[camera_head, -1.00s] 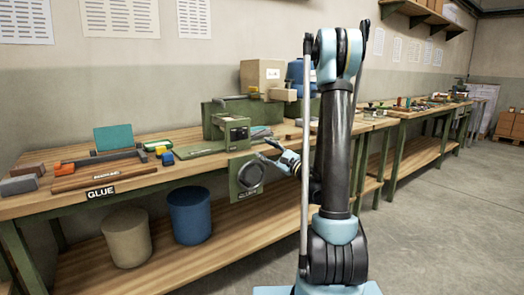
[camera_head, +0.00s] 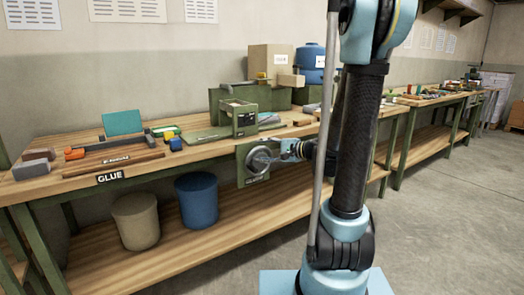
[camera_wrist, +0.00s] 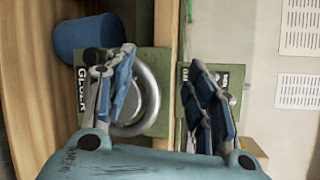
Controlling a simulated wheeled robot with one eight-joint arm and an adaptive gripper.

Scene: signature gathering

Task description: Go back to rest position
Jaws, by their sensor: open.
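My gripper (camera_head: 270,156) is in front of the workbench's front edge, at the green panel (camera_head: 243,178) with a round grey ring. In the wrist view my gripper (camera_wrist: 160,68) is open, its two blue-and-grey fingers wide apart with nothing held between them. The left finger overlaps the green panel and its metal ring (camera_wrist: 153,97); I cannot tell whether it touches. The right finger is in front of a second green part (camera_wrist: 236,76) with a label. My arm (camera_head: 352,140) rises on the right of the head view, its top cut off.
The workbench (camera_head: 85,180) carries a green device (camera_head: 238,117), a cardboard box (camera_head: 270,62), a blue container (camera_head: 311,65) and tools. A beige bin (camera_head: 135,222) and a blue bin (camera_head: 197,200) stand on its lower shelf. Floor (camera_head: 450,235) at right is clear.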

